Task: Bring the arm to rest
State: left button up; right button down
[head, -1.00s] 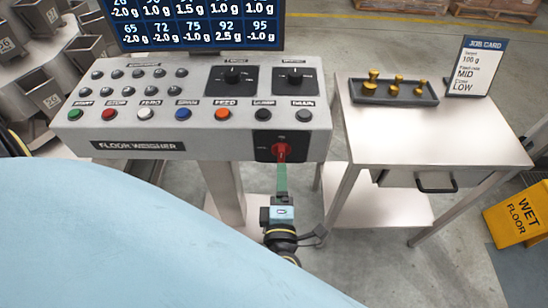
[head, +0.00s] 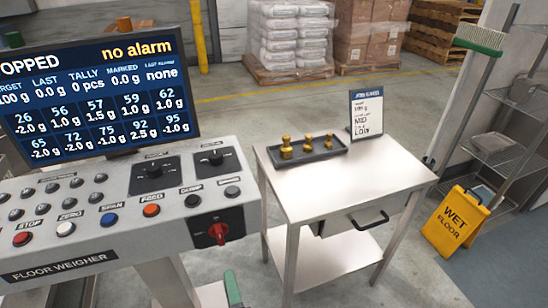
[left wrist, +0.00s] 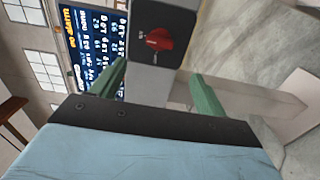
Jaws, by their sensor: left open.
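My left gripper (head: 232,288) shows only as a green fingertip at the bottom edge of the head view, below the weigher console. In the left wrist view both green fingers of the left gripper (left wrist: 158,72) stand wide apart with nothing between them. The red rotary switch (head: 218,231) on the console's front corner is just above the fingertip and apart from it. The switch also shows in the left wrist view (left wrist: 160,39), ahead of the open fingers. My right gripper is in neither view.
The console (head: 95,238) carries several buttons and a screen (head: 100,95) reading "no alarm". A steel table (head: 350,178) to its right holds a tray of brass weights (head: 312,150) and a job card (head: 366,114). A yellow wet-floor sign (head: 455,222) stands at right. Floor between is clear.

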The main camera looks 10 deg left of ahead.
pick_arm(q)
jog(key=s+d+f+m+g+h, duration=0.1)
jog(key=s+f+m+g+h, duration=0.4)
jog(key=f+m, duration=0.7)
jog(key=s+d+f+m+h, duration=0.1)
jog(key=s+f+m+h, duration=0.4)
jog(key=f, duration=1.1)
jog(key=s+a+f+m+g, duration=0.4)
jog(key=s+a+f, duration=0.2)
jog(key=s, duration=0.3)
jog(key=s+a+f+m+g+b, duration=0.1)
jog(key=s+a+f+m+g, duration=0.4)
jog(key=s, duration=0.4)
jog(key=shift+a+f+y, duration=0.4)
jog(key=shift+a+f, duration=0.2)
jog(key=shift+f, duration=0.25)
jog(key=shift+s+a+g, duration=0.25)
jog(key=shift+s+g, duration=0.05)
jog(key=shift+s, duration=0.2)
jog(key=shift+c, duration=0.2)
